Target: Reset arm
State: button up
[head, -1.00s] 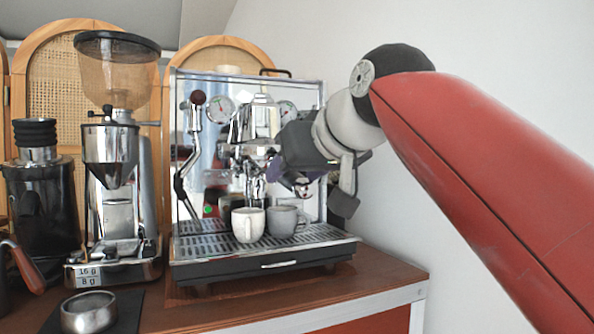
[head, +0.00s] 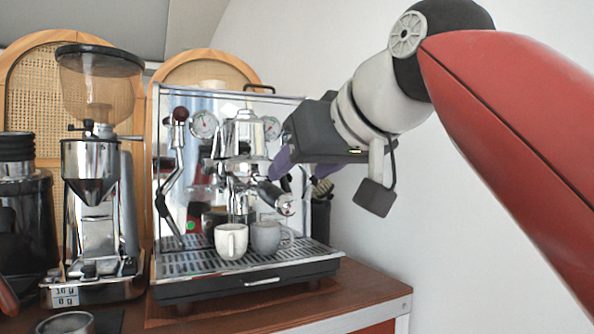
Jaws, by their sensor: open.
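My gripper (head: 298,182) shows in the head view, at the front right of the chrome espresso machine (head: 290,262). Its purple fingers are apart and point left and down. A portafilter (head: 274,194) with a dark handle is seated at the machine, close beside the fingers in the picture. I cannot tell whether the fingers touch its handle. My red arm comes in from the right.
A white cup (head: 231,241) and a grey cup (head: 266,237) stand on the drip tray below. A grinder (head: 91,172) stands to the left, with a metal cup (head: 66,323) in front.

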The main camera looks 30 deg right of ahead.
dwell(0.4)
jog(key=s+a+f+g, duration=0.2)
jog(key=f, duration=1.3)
jog(key=s+a+f+g, duration=0.2)
jog(key=f+g, duration=0.1)
jog(key=f, duration=1.2)
jog(key=s+a+f+g+h, duration=0.1)
jog(key=s+f+g, duration=0.1)
jog(key=f, duration=1.3)
jog(key=shift+s+a+m, duration=0.4)
jog(key=shift+s, duration=0.1)
jog(key=shift+c, duration=0.2)
